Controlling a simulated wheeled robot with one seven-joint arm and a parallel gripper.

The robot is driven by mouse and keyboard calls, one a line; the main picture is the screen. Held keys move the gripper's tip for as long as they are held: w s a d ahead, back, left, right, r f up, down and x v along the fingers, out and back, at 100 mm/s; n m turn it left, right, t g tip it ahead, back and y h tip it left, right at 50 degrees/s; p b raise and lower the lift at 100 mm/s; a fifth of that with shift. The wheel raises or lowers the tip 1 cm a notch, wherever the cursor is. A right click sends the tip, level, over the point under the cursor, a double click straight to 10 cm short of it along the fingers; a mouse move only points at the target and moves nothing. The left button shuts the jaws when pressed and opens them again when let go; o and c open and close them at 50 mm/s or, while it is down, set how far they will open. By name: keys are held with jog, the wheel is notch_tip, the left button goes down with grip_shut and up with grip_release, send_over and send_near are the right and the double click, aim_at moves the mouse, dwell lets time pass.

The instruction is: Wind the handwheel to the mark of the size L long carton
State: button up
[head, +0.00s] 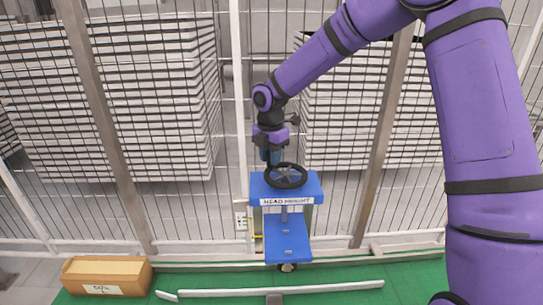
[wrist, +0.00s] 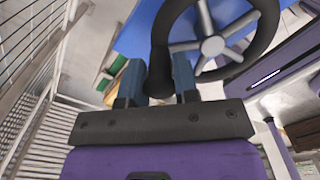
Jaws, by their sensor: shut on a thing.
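The black handwheel (head: 286,176) lies on top of the blue stand (head: 312,185), above a label reading "HEAD HEIGHT". In the wrist view, its silver hub and spokes (wrist: 213,46) show at the upper right. My gripper (head: 269,160) is at the wheel's left side, pointing down. In the wrist view, my gripper (wrist: 160,78) has its two blue fingers on either side of the wheel's dark upright handle (wrist: 159,60), shut on it. A small scale plate (head: 241,220) stands left of the stand with a yellow pointer (head: 257,237) near its lower part. Its marks are too small to read.
A light rail (head: 330,288) lies across the green floor (head: 405,280). A mesh fence (head: 239,90) stands behind, with stacked white trays (head: 165,100) beyond it.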

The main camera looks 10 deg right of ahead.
dwell(0.3)
jog(key=o, duration=0.8)
notch_tip(320, 180, up, 10)
jog(key=shift+r, duration=0.4)
